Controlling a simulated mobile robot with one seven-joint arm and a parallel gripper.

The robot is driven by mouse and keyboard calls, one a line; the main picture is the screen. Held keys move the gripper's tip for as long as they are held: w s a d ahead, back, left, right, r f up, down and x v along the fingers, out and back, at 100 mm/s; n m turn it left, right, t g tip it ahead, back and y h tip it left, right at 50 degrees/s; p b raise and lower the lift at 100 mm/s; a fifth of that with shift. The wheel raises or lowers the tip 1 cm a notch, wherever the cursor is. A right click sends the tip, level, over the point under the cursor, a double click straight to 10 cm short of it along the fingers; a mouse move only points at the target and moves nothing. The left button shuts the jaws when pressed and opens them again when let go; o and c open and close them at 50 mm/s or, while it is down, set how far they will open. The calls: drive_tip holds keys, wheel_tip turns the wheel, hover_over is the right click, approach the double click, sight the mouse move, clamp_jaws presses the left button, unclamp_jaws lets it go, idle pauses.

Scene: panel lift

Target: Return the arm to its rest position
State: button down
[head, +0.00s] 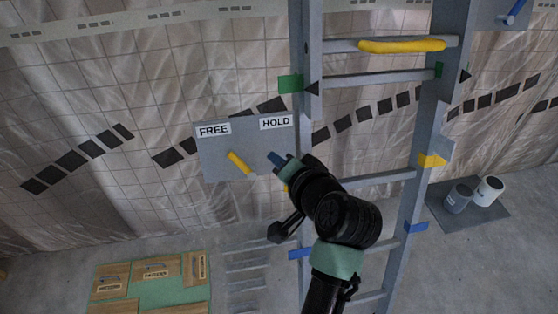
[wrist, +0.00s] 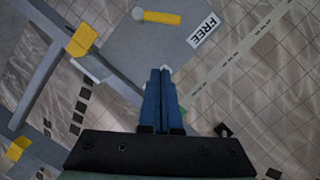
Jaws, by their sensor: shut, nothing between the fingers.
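My gripper (head: 274,157) has blue fingers and is shut and empty in front of a grey panel (head: 215,160). The panel carries the labels FREE (head: 214,130) and HOLD (head: 275,122). A yellow lever (head: 239,163) on it lies tilted below the FREE label, to the left of my gripper and apart from it. In the wrist view my closed fingers (wrist: 162,80) point at the panel (wrist: 120,45), with the yellow lever (wrist: 160,17) beyond them, near the FREE label (wrist: 203,30). My arm hides part of the ladder-like frame behind it.
A grey upright frame (head: 308,50) with rungs and a yellow bar (head: 402,46) stands right of the panel. Two cans (head: 458,198) stand on a dark mat at right. Wooden pieces lie on a green board (head: 150,290) at lower left.

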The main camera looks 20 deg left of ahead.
drive_tip(key=shift+s+r, duration=0.1)
drive_tip(key=shift+s, duration=0.1)
idle(0.4)
drive_tip(key=d+r+n+t+h, duration=0.15)
drive_tip(key=d+r+t, duration=0.35)
drive_tip(key=r, duration=0.8)
drive_tip(key=d+r+t+h, duration=0.3)
drive_tip(key=d+r+t, duration=0.2)
drive_tip(key=r, duration=0.8)
drive_tip(key=s+d+r+t+h, duration=0.2)
drive_tip(key=s+r, duration=0.4)
drive_tip(key=r, duration=0.3)
drive_tip(key=s+d+r+t+h+p, duration=0.1)
drive_tip(key=s+d+r+t+h, duration=0.2)
drive_tip(key=r, duration=0.6)
drive_tip(key=s+d+t, duration=0.2)
drive_tip(key=s+t, duration=0.1)
drive_tip(key=s, duration=0.1)
drive_tip(key=shift+r, duration=0.4)
